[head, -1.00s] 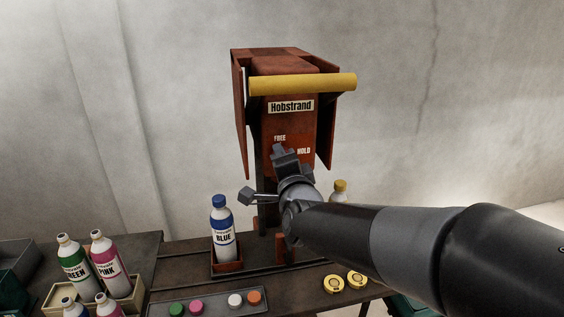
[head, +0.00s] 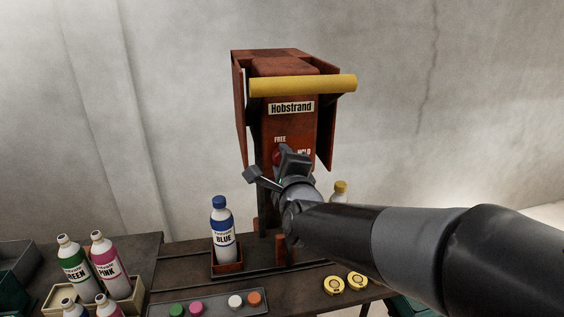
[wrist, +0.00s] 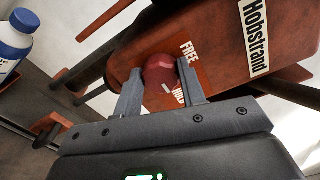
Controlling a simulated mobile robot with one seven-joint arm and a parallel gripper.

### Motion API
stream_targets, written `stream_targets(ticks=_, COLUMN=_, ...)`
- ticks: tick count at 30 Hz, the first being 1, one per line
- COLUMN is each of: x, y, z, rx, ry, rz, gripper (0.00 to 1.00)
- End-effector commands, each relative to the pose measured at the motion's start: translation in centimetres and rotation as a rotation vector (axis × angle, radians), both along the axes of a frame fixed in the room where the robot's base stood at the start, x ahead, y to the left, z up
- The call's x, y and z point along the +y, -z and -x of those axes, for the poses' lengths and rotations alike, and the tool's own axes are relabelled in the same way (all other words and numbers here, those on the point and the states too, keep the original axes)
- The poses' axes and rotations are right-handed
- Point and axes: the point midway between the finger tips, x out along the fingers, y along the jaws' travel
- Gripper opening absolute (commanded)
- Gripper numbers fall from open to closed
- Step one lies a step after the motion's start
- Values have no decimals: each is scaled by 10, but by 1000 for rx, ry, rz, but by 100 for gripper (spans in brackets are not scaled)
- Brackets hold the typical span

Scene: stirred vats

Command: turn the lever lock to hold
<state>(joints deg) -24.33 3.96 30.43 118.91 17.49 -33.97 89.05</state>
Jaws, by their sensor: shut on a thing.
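The lever lock is a red knob (wrist: 160,75) with a light pointer mark, on the rust-red front of the Hobstrand machine (head: 270,125). In the wrist view my gripper (wrist: 162,88) is shut on the knob, one finger on each side. The FREE label (wrist: 189,52) is beside the knob, and the HOLD label (wrist: 180,96) is partly hidden behind a finger. In the head view only a small red part of the knob (head: 276,156) shows behind my gripper (head: 287,157). The exact direction of the pointer is hard to tell.
A yellow bar (head: 303,85) crosses the machine's upper front. A blue-capped bottle (head: 222,232) stands in a holder below left, and a yellow-capped bottle (head: 340,191) is behind my arm. Coloured caps lie on a tray (head: 214,305); several bottles stand at left.

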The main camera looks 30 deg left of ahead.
Motion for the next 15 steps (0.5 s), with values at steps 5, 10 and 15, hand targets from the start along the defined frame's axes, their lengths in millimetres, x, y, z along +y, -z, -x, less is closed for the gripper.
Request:
stream_targets(ticks=5, x=0, y=2, z=0, rx=5, ry=1, rz=0, gripper=14)
stream_targets(ticks=10, x=-1, y=2, z=0, rx=6, ry=1, rz=0, gripper=14)
stream_targets(ticks=15, x=0, y=1, z=0, rx=5, ry=1, rz=0, gripper=51)
